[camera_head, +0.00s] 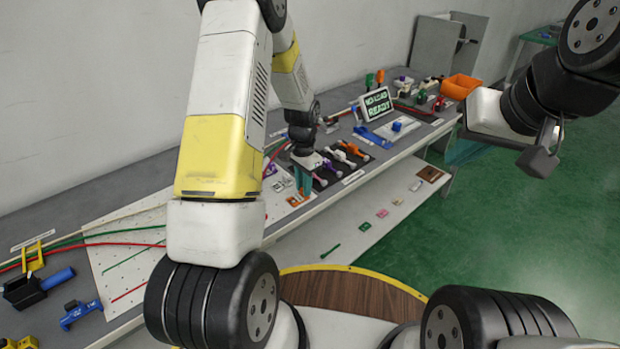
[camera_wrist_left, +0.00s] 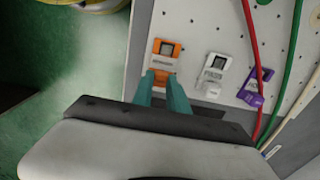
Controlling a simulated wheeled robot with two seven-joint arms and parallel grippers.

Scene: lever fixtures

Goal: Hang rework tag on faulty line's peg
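An orange tag (camera_wrist_left: 163,60), its label apparently reading REWORK, lies on the white pegboard in the left wrist view. It also shows small in the head view (camera_head: 294,201). My left gripper (camera_wrist_left: 163,88) has its teal fingers at the tag's lower end, with a gap between the fingertips. It also shows in the head view (camera_head: 304,185); contact with the tag cannot be told. A white tag (camera_wrist_left: 213,73) and a purple tag (camera_wrist_left: 250,88) lie to the right. No peg can be made out clearly. My right arm is at the upper right; its fingers are not visible.
A lever fixture (camera_head: 340,165) with purple, white and orange levers stands right of my left gripper. A lit sign (camera_head: 377,104) ending in READY stands behind it. Red and green cables (camera_wrist_left: 292,62) cross the pegboard.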

